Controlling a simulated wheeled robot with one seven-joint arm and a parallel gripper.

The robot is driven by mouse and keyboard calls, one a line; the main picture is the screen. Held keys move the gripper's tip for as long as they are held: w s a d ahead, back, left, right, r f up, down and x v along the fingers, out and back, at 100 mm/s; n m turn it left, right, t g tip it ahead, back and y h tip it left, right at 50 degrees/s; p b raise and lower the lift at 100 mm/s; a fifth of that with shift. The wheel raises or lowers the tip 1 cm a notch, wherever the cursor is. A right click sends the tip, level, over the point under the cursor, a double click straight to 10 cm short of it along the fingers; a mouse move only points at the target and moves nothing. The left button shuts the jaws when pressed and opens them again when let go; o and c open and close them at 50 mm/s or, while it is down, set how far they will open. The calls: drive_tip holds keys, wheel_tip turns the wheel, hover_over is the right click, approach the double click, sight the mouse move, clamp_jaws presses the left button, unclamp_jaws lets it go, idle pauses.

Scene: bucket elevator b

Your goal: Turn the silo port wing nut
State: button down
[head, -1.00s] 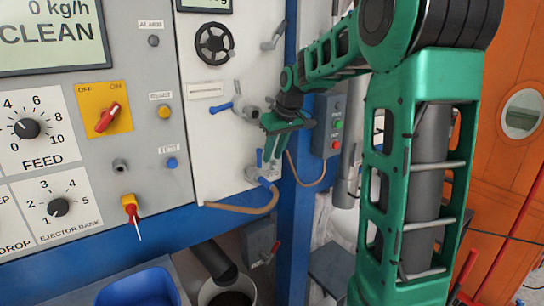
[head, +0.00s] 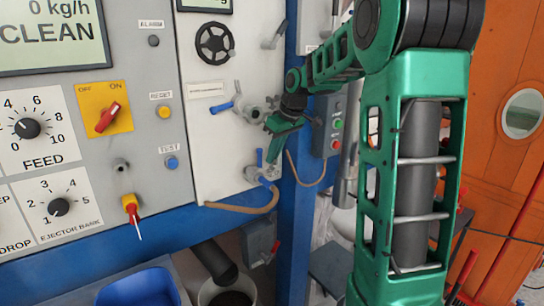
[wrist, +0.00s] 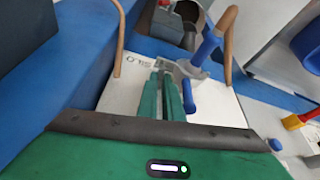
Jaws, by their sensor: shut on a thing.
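My gripper (head: 272,145) is beside the white panel at the lower silo port fitting (head: 254,174), seen in the head view. In the wrist view, its two green fingers (wrist: 165,78) are close together, shut on a small part at the grey metal fitting (wrist: 183,68). I take this part to be the wing nut; the fingers hide most of it. A blue lever (wrist: 188,96) is just right of the fingers, and a blue hose connector (wrist: 205,46) is beyond. The fitting's upright blue lever (head: 260,157) also shows in the head view.
An upper port fitting (head: 249,110) with a blue handle (head: 221,107) is just above left of my gripper. A tan hose (head: 240,207) loops below the lower fitting. A blue post (head: 289,225) and a grey button box (head: 329,125) are close on the right.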

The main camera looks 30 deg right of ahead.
drive_tip(key=shift+d+n+y, duration=0.1)
drive_tip(key=shift+n+y, duration=0.3)
drive_tip(key=shift+n, duration=0.7)
drive_tip(key=c, duration=1.9)
unclamp_jaws()
drive_tip(key=shift+r, duration=0.15)
drive_tip(key=v, duration=1)
drive_tip(key=shift+d+r, duration=0.1)
drive_tip(key=shift+r, duration=0.15)
drive_tip(key=shift+c, duration=0.7)
